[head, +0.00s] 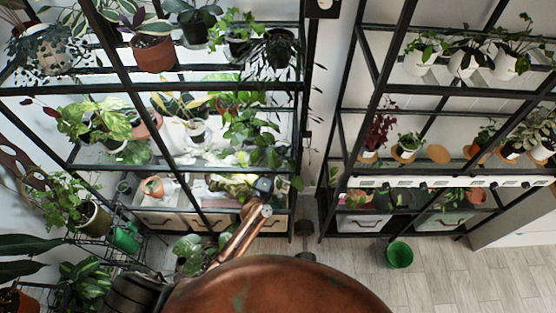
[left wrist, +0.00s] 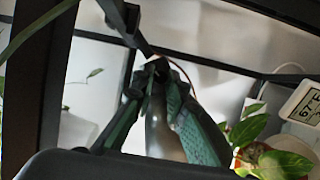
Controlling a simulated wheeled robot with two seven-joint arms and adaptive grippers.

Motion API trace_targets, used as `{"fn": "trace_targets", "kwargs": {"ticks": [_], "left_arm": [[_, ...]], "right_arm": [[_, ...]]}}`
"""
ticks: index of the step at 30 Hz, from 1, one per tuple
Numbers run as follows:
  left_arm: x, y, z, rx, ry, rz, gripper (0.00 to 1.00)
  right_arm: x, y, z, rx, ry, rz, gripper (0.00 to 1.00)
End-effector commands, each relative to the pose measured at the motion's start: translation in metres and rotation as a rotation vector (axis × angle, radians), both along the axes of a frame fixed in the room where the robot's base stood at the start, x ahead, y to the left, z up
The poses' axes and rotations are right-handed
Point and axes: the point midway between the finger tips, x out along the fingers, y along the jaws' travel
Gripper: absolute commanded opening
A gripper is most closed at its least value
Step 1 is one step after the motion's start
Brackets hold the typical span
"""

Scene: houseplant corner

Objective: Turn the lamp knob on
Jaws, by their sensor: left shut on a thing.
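My left gripper (head: 264,187) reaches up to the lower front of the left glass shelf rack, at its right part. In the left wrist view its green-grey fingers (left wrist: 160,72) close together at a black bar of the rack, shut on a small dark thing. This seems to be the lamp knob, but the fingers hide most of it. I cannot tell which way the knob is turned. A thin cable runs off to the right from the fingertips. My right gripper is not in view.
Black rack posts and bars (head: 302,120) stand close around the gripper. Potted plants fill the shelves; leaves (left wrist: 248,130) and a small digital display (left wrist: 300,105) are right of the fingers. A green pot (head: 398,254) stands on the otherwise mostly clear floor at right.

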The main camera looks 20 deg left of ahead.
Motion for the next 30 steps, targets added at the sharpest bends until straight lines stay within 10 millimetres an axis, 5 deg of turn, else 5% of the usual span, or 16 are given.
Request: {"fn": "trace_targets", "kwargs": {"ticks": [19,20,30], "left_arm": [[0.0005,0.0001,0.0013,0.053,0.012,0.001,0.0],[0.0005,0.0001,0.0014,0.053,0.012,0.001,0.14],[0.0003,0.0002,0.0008,0.052,0.013,0.0,0.3]], "right_arm": [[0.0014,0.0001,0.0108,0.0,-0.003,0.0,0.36],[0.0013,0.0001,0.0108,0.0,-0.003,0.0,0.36],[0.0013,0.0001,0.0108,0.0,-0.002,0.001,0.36]]}}
